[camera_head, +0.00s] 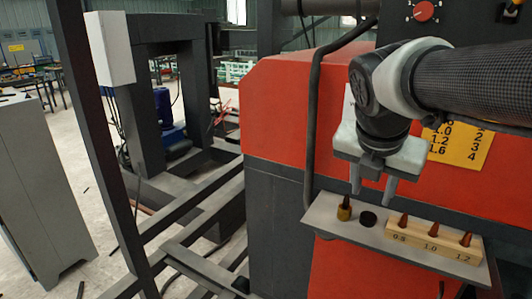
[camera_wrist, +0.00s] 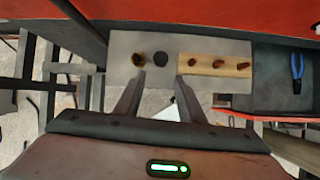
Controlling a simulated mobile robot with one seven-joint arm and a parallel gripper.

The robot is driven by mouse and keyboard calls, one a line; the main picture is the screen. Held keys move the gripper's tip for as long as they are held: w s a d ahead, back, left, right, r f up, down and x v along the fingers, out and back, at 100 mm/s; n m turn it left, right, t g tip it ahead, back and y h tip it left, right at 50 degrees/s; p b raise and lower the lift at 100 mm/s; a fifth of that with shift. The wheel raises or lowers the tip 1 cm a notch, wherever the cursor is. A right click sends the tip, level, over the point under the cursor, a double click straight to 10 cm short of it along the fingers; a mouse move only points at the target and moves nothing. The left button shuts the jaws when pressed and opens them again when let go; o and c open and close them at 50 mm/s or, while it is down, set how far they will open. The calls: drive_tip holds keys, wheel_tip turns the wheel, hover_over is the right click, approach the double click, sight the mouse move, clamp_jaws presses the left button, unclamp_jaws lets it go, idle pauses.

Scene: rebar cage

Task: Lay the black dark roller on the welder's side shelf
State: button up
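The welder's side shelf (camera_head: 325,222) is a grey plate on the front of the red and grey machine; it also shows in the wrist view (camera_wrist: 120,78). A dark, round, flat-looking piece (camera_head: 367,219), probably the black roller, is on it and also shows in the wrist view (camera_wrist: 160,58). I cannot tell its height. My gripper (camera_head: 373,189) is open and empty above the shelf, fingers pointing down. In the wrist view its fingertips (camera_wrist: 160,82) are apart, with the dark piece beyond the gap and not between them.
Left of the dark piece stands a brass-and-black part (camera_head: 344,209). To its right is a wooden block (camera_head: 430,242) with several copper tips. Blue pliers (camera_wrist: 297,70) lie in a dark tray at right. A grey cabinet (camera_head: 40,190) and steel frame bars stand left.

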drive_tip(key=s+a+f+m+y, duration=0.1)
drive_tip(key=s+a+f+m, duration=0.2)
drive_tip(key=m, duration=1.1)
drive_tip(key=s+a+f+m+y, duration=0.2)
drive_tip(key=s+a+m, duration=0.3)
drive_tip(key=m, duration=0.9)
drive_tip(key=s+f, duration=0.1)
drive_tip(key=s, duration=0.2)
drive_tip(key=shift+s+a+f+t, duration=0.15)
drive_tip(key=shift+a+f+t, duration=0.1)
drive_tip(key=shift+a+t, duration=0.15)
drive_tip(key=shift+c, duration=0.6)
drive_tip(key=shift+d, duration=0.15)
